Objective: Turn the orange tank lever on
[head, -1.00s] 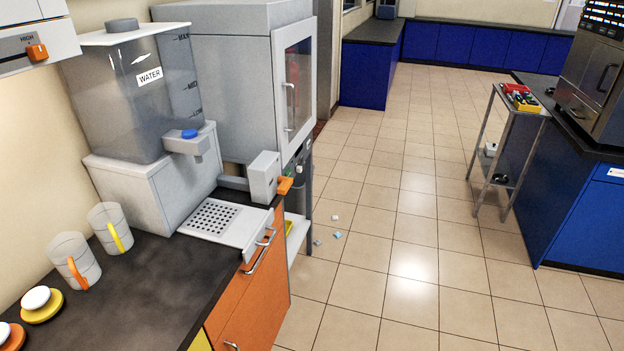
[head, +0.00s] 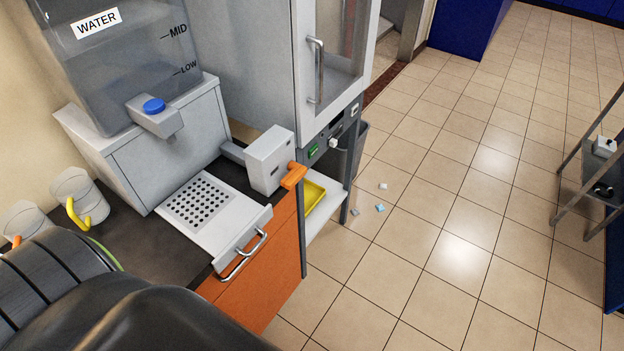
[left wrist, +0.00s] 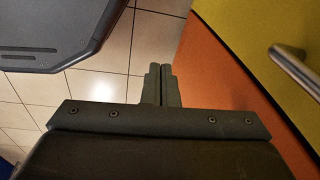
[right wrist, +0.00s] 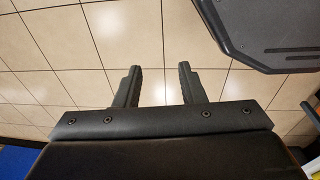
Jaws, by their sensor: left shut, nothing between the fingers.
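The orange lever (head: 294,175) sticks out from a small grey-white box (head: 270,158) at the right end of the counter, beside the perforated drain tray. In the left wrist view my left gripper (left wrist: 158,68) is shut and empty, over the floor beside the orange cabinet front (left wrist: 225,80). In the right wrist view my right gripper (right wrist: 159,72) is open and empty above the tiled floor. Neither gripper's fingers show in the head view, where my dark arm fills the lower left. Neither gripper touches the lever.
The water tank (head: 125,60) with a blue-buttoned tap (head: 154,106) stands behind the drain tray (head: 205,212). Pitchers (head: 78,195) stand at the left. A tall grey cabinet (head: 240,60) is behind the lever box. The tiled floor (head: 430,230) to the right is mostly open, with small scraps.

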